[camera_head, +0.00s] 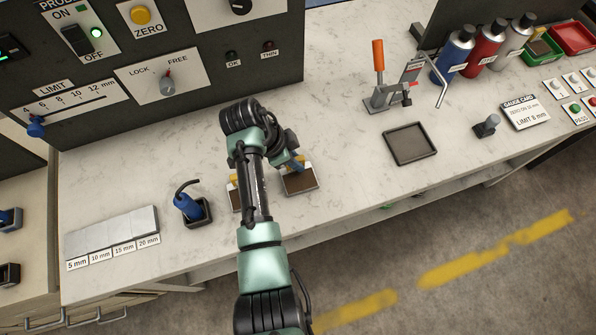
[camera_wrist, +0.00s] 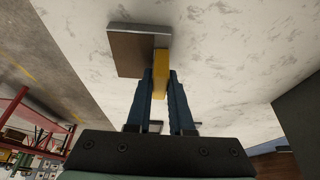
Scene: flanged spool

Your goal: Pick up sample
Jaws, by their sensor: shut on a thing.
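The sample, a brown block with a pale edge and a yellow tab (camera_wrist: 161,62), shows at the top of the wrist view, where its brown face (camera_wrist: 135,52) points toward the camera. My gripper (camera_wrist: 160,80) has its two blue fingers shut on the yellow tab. In the head view the same sample (camera_head: 300,182) is at the counter's front, under my gripper (camera_head: 298,165). I cannot tell whether it touches the counter. A second brown block with yellow (camera_head: 235,196) stands just left, mostly hidden by my arm.
A blue-handled tool in a black holder (camera_head: 193,208) stands left of my arm. An empty dark tray (camera_head: 410,144) and an orange-handled clamp (camera_head: 379,80) are to the right. A control panel (camera_head: 150,60) rises behind. The counter between sample and tray is clear.

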